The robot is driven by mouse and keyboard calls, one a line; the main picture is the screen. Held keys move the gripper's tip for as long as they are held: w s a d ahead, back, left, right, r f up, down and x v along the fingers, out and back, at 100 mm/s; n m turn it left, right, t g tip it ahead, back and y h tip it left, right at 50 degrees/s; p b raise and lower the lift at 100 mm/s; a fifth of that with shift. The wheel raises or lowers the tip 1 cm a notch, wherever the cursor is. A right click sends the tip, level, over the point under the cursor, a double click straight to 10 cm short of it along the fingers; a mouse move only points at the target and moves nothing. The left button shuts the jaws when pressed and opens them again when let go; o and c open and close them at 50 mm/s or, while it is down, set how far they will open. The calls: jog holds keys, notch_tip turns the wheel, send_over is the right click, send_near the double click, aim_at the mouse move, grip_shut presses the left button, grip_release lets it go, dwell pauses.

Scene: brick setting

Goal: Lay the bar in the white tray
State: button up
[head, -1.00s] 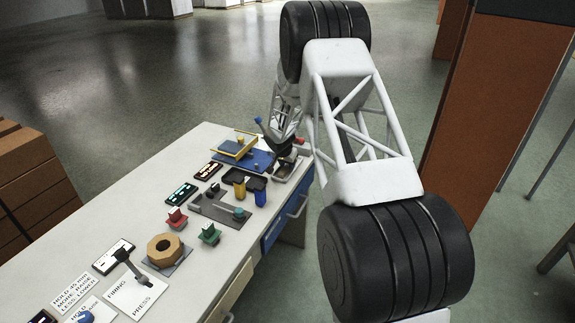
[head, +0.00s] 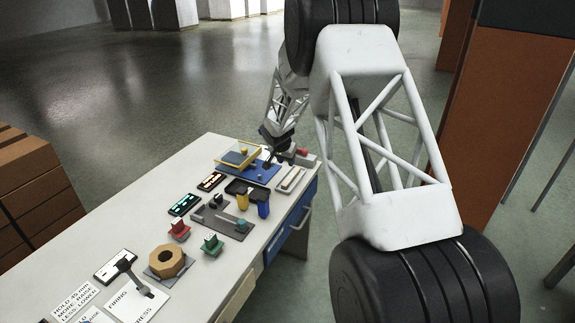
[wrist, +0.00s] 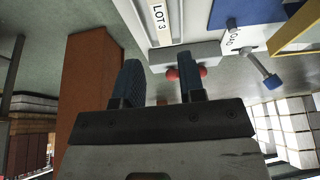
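The white tray (head: 280,189) is a narrow rimmed tray at the table's far right corner in the head view. A pale strip (head: 292,179) that looks like the bar lies lengthwise inside it. In the wrist view a long pale strip (wrist: 178,22) beside a "LOT 3" label (wrist: 159,15) appears to be this same spot, cut by the top edge. My gripper (head: 272,155) is just behind and left of the tray, above the table and apart from the strip. In the wrist view its two dark fingers (wrist: 160,75) stand apart, with nothing seen held between them.
A grey block with red knobs (head: 302,152) stands behind the tray. A blue board with a yellow frame (head: 238,157) is to its left. Black holders with yellow and blue handles (head: 263,207) stand in front. Several fixtures and cards fill the table nearer.

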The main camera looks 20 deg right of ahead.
jog(key=shift+s+a+r, duration=0.1)
jog(key=shift+r, duration=0.25)
dwell(0.5)
jog(key=s+a+r+n+y, duration=0.15)
jog(key=s+a+r, duration=0.25)
jog(key=s+r, duration=0.8)
jog(key=s+a+r+n+h, duration=0.1)
jog(key=s+a+r+n, duration=0.15)
jog(key=s+r, duration=0.95)
jog(key=s+a+n+y, duration=0.1)
jog(key=s+a+n, duration=0.1)
jog(key=s, duration=1.6)
jog(key=s+a+n+y, duration=0.1)
jog(key=s+a, duration=0.4)
jog(key=s, duration=1.3)
jog(key=shift+r+n+g+y, duration=0.3)
jog(key=shift+r+n+y, duration=0.1)
jog(key=shift+n, duration=0.5)
